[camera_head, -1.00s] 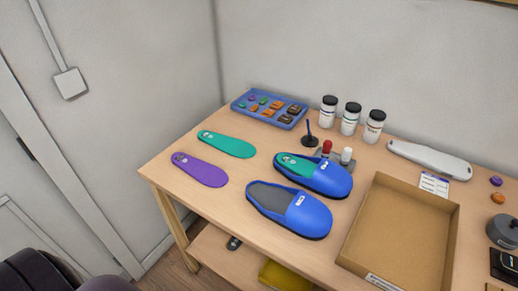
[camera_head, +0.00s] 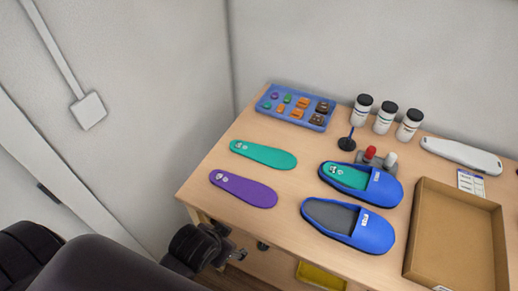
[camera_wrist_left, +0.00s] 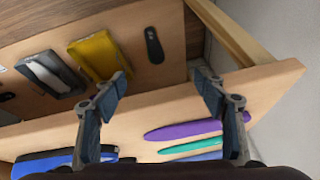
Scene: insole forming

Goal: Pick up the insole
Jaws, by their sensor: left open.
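A purple insole (camera_head: 243,189) lies flat near the table's left front edge, and a green insole (camera_head: 263,154) lies behind it. Both also show in the left wrist view, purple (camera_wrist_left: 183,130) and green (camera_wrist_left: 195,147). Another green insole (camera_head: 346,176) sits inside the rear blue slipper (camera_head: 384,190). The front blue slipper (camera_head: 370,233) has a grey inside. My left gripper (camera_head: 228,245) is off the table's front edge, near the purple insole and apart from it. In the left wrist view its fingers (camera_wrist_left: 162,82) are spread and empty. My right gripper is not in view.
A blue tray (camera_head: 318,127) of small pieces, several white jars (camera_head: 385,120) and an open cardboard box (camera_head: 416,229) stand on the table. A lower shelf holds a yellow item (camera_wrist_left: 97,56). The table's edge (camera_wrist_left: 280,84) runs close to my left gripper.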

